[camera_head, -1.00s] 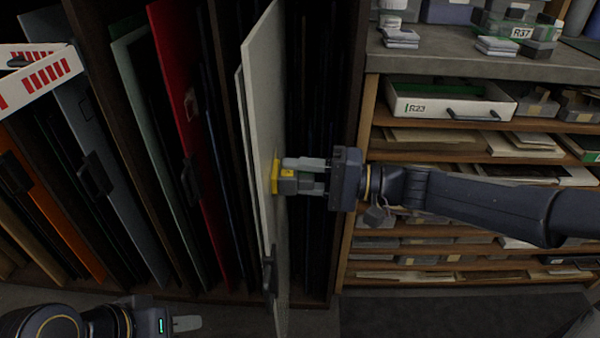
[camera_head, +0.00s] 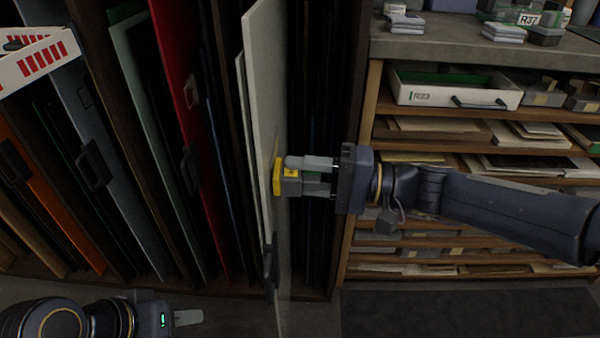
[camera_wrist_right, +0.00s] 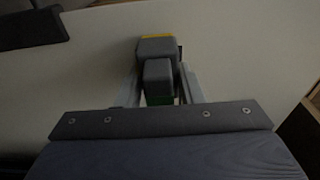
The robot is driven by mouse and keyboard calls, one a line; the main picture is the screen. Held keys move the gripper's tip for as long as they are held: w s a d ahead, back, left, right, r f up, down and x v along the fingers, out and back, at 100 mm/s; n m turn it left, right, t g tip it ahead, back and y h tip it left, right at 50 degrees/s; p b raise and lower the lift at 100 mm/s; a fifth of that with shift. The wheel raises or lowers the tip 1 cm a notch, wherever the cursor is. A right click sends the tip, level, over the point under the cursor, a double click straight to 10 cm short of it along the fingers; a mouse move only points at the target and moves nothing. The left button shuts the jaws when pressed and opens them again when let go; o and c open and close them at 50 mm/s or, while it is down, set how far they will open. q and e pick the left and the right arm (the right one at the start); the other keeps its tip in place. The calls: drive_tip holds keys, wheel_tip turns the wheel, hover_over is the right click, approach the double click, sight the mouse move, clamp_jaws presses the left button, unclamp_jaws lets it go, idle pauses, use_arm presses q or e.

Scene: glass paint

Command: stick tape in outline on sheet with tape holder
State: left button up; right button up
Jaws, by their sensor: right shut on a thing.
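My right gripper (camera_head: 312,176) is shut on the tape holder (camera_head: 279,178), a small grey block with a yellow front. The holder's yellow end is at the face of the pale upright sheet (camera_head: 264,60); I cannot tell whether it touches. In the right wrist view the grey holder (camera_wrist_right: 157,50) sits between the fingers, with the pale sheet (camera_wrist_right: 235,50) filling the background. No outline or stuck tape can be made out. My left gripper (camera_head: 188,317) is at the lower left, away from the sheet; its fingers look like one piece, so its opening is unclear.
Upright coloured panels with dark handles, including a red one (camera_head: 180,100), stand in the rack to the left. A white tray with red stripes (camera_head: 35,58) is at the upper left. Shelves with a drawer labelled R23 (camera_head: 420,95) stand to the right.

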drive_tip(key=shift+d, duration=2.65)
drive_tip(key=shift+w, duration=0.1)
drive_tip(key=d, duration=0.3)
drive_tip(key=o, duration=0.5)
drive_tip(key=c, duration=0.5)
drive_tip(key=shift+a, duration=0.15)
